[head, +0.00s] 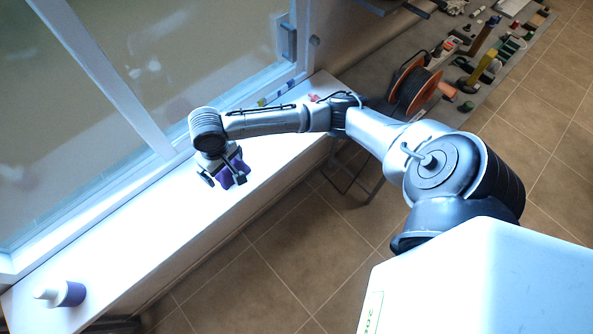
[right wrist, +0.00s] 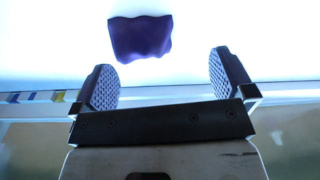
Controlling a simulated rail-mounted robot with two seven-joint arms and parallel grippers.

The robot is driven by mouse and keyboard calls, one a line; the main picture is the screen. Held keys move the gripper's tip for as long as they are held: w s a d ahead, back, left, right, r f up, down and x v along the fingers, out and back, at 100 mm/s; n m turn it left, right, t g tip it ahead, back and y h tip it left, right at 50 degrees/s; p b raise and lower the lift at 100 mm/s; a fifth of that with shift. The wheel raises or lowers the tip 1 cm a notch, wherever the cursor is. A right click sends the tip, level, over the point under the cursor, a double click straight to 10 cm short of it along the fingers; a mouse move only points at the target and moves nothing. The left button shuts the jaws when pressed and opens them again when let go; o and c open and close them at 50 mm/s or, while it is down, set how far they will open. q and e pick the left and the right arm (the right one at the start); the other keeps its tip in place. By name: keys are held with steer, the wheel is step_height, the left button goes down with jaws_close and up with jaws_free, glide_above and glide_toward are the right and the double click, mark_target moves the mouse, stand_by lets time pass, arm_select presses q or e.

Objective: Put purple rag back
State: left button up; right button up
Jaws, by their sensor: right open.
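The purple rag (head: 226,178) lies on the white window sill (head: 150,229), partly hidden by my right gripper (head: 222,181) in the head view. In the right wrist view the rag (right wrist: 140,38) is a dark purple crumpled patch on the bright sill. It lies ahead of and apart from the two round textured finger pads. My right gripper (right wrist: 164,84) is open with nothing between its pads. My left gripper is not in view.
The window frame (head: 120,95) runs along the sill's left side. A cable reel (head: 414,90) and several tools lie on a grey surface at upper right. Tiled floor shows at right.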

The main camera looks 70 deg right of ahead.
steer(key=s+a+f+n+t+y, duration=0.2)
steer(key=s+a+f+n, duration=0.4)
steer(key=s+a, duration=0.55)
steer(key=s+d+f+t+h, duration=0.1)
steer(key=s+d+h, duration=0.1)
steer(key=s, duration=1.1)
steer(key=shift+s+d, duration=0.35)
steer(key=shift+d, duration=0.3)
steer(key=shift+f, duration=0.1)
